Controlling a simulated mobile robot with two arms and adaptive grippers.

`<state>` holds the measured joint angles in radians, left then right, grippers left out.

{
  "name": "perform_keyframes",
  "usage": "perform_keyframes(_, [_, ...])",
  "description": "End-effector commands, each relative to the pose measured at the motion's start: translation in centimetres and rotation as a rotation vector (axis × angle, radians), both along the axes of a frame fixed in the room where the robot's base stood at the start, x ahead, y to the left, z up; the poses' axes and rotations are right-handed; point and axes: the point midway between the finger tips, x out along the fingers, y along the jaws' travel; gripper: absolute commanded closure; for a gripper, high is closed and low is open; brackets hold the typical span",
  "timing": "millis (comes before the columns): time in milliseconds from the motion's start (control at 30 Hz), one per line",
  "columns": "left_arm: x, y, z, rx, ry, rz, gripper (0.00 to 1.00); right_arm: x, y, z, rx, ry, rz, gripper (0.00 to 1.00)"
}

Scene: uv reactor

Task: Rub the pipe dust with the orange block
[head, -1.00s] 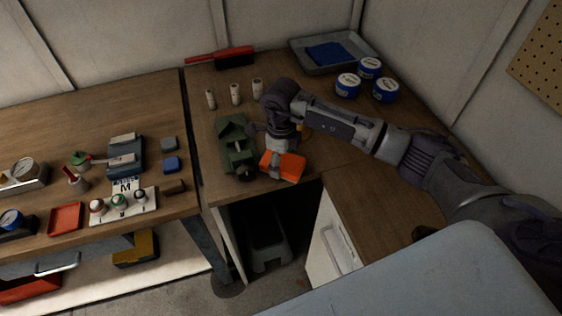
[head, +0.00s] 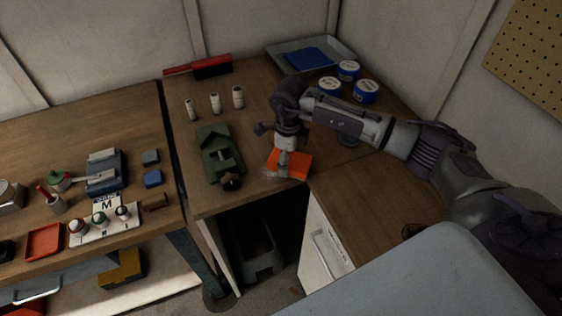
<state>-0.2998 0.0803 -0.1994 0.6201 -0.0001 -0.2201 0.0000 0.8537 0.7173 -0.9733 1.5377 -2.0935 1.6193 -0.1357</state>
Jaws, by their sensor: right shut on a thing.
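The orange block (head: 292,165) is at the front edge of the wooden bench, to the right of the green vise (head: 217,152). My right gripper (head: 281,168) points down and is shut on the block, covering its left part. I cannot tell whether the block touches the bench top. A blurred grey patch shows at the block's lower left; I cannot tell what it is. I cannot make out a pipe or dust on it for certain. My left gripper is not in view.
Several pale cylinders, one of them here (head: 214,103), stand behind the vise. A red-and-black brush (head: 212,68), a grey tray (head: 280,55) with a blue cloth and blue tins (head: 366,92) are farther back. The left bench (head: 60,140) holds small items.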

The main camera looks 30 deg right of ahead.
Motion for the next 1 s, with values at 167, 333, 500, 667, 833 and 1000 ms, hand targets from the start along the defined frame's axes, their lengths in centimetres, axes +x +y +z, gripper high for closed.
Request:
perform_keyframes(167, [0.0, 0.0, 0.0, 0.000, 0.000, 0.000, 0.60, -0.1, 0.0, -0.2, -0.001, 0.004, -0.001, 0.86])
perform_keyframes(333, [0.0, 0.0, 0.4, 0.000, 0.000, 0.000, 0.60, -0.1, 0.0, 0.3, -0.001, 0.004, -0.001, 0.86])
perform_keyframes(500, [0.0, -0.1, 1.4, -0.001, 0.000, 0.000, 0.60, 0.0, 0.0, 2.0, -0.001, 0.001, -0.001, 0.86])
perform_keyframes(667, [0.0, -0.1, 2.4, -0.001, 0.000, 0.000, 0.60, -0.1, 0.0, 3.7, -0.001, 0.001, -0.001, 0.86])
perform_keyframes(833, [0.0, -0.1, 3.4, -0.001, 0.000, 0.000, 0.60, 0.0, 0.0, 5.4, -0.001, 0.001, -0.001, 0.86])
perform_keyframes(1000, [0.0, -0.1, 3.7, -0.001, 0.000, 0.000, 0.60, -0.1, 0.0, 6.0, -0.001, 0.002, -0.001, 0.86])
